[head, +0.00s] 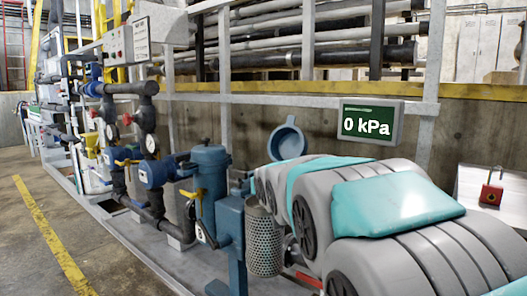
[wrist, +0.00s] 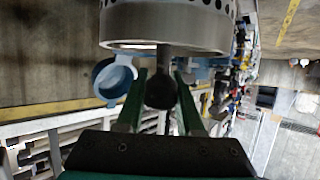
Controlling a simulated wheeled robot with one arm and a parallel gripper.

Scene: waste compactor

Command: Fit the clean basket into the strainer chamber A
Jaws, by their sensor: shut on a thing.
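The basket (head: 263,241) is a grey perforated metal cylinder, hanging upright left of my arm in the head view. In the wrist view the basket (wrist: 165,28) fills the top, showing its solid rim and some holes. My gripper (wrist: 160,85) has green fingers closed around a dark round knob on a stem at the basket. In the head view the fingers are hidden by my arm. A round blue lid (head: 287,138) stands open behind my arm; it also shows in the wrist view (wrist: 113,78). The opening of strainer chamber A is not visible, probably behind my arm.
A closed blue strainer body (head: 210,182) with a tag reading B stands left of the basket. Blue-grey housing (head: 231,232) is close beside the basket. A display (head: 370,121) reads 0 kPa. A red padlock (head: 491,192) is at right. Floor at left is clear.

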